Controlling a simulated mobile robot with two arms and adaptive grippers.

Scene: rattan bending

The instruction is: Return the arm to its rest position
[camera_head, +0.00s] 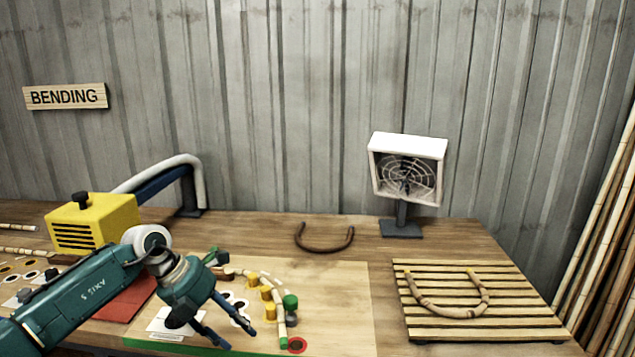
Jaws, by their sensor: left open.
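My left arm comes in from the lower left. My left gripper (238,337) is open and empty above the front left part of the pale bending board (335,310). A curved rattan piece (275,299) lies on that board, to the right of the gripper, along yellow pegs (267,293) and a green-topped peg (290,301). The gripper is apart from it in the picture. My right gripper is not in view. A bent, U-shaped rattan piece (447,311) lies on a slatted rack (540,322) at the right.
A yellow box-shaped machine (105,222) stands behind my left arm. A dark curved rod (325,249) lies at the table's middle back. A white fan (407,168) stands at the back. Long poles (605,240) lean at the far right. The board's right part is bare.

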